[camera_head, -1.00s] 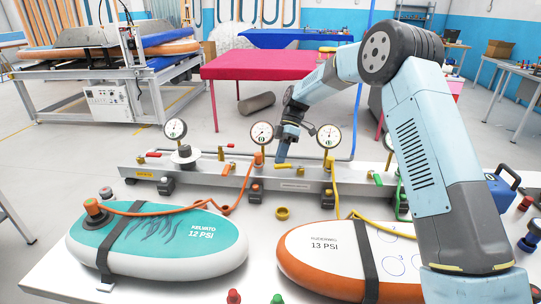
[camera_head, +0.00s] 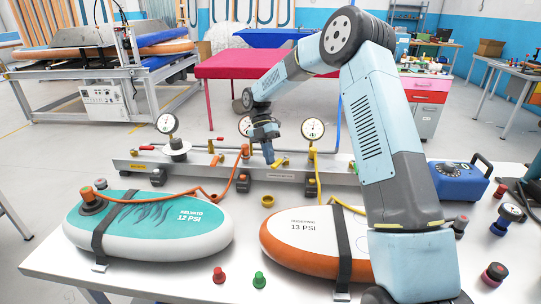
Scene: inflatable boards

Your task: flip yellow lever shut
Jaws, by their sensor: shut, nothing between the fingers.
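A yellow lever (camera_head: 281,162) sits on the long grey manifold rail (camera_head: 205,167), beside a gauge with a yellow hose. My gripper (camera_head: 268,160) points down at the rail with its fingers shut and empty. Its tips are right at the left side of this lever; whether they touch it I cannot tell. The gripper covers part of the rail behind it.
A teal board (camera_head: 185,241) and an orange-white board (camera_head: 300,227) lie in front of the rail. Upright gauges (camera_head: 312,129) stand close to my gripper. An orange hose (camera_head: 150,200) runs to the teal board. A blue pump box (camera_head: 458,182) is at right.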

